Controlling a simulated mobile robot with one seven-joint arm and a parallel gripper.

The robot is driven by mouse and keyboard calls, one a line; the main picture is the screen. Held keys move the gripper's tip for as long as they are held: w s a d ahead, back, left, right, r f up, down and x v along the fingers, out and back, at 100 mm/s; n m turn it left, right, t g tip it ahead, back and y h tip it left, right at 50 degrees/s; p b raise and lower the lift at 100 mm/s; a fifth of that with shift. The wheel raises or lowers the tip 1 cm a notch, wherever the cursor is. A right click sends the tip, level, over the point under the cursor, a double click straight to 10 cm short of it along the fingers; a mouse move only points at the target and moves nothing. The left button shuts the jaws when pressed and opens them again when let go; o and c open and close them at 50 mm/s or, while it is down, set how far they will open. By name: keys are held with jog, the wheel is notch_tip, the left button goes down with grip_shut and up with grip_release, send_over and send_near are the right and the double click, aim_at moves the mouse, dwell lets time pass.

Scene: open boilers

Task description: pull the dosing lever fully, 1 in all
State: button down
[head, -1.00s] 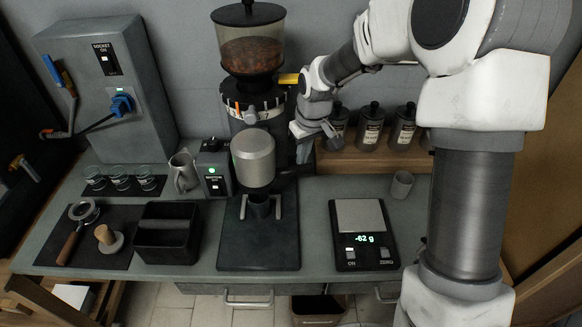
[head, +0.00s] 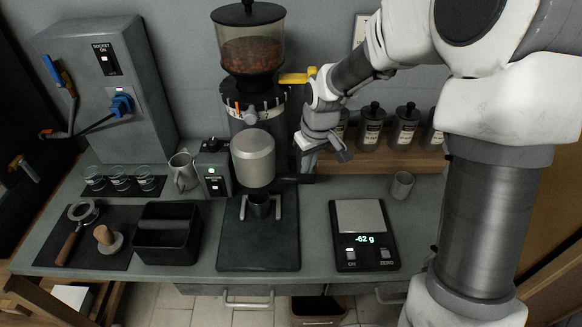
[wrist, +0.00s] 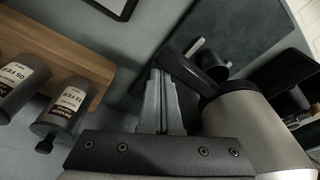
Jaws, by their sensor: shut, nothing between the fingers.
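The coffee grinder (head: 254,110) stands at the back middle, with a silver rounded doser (head: 253,158) on its front. The dark dosing lever (head: 298,179) sticks out to the right of the doser. In the wrist view the lever (wrist: 176,64) runs up and left from the silver doser (wrist: 255,135). My gripper (head: 304,170) points down just behind the lever. In the wrist view the fingers of my gripper (wrist: 161,82) are together and empty, close beside the lever; I cannot tell whether they touch it.
A scale (head: 361,232) reading -62 g and a small cup (head: 402,184) stand right of the grinder. Several labelled jars (head: 372,128) line the wooden shelf behind. A knock box (head: 167,235) and portafilter (head: 79,222) lie left.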

aim_at(307, 179)
jog(key=shift+s, duration=1.7)
notch_tip(307, 179, up, 8)
jog(key=p, duration=0.6)
jog(key=shift+f, duration=0.25)
dwell(0.7)
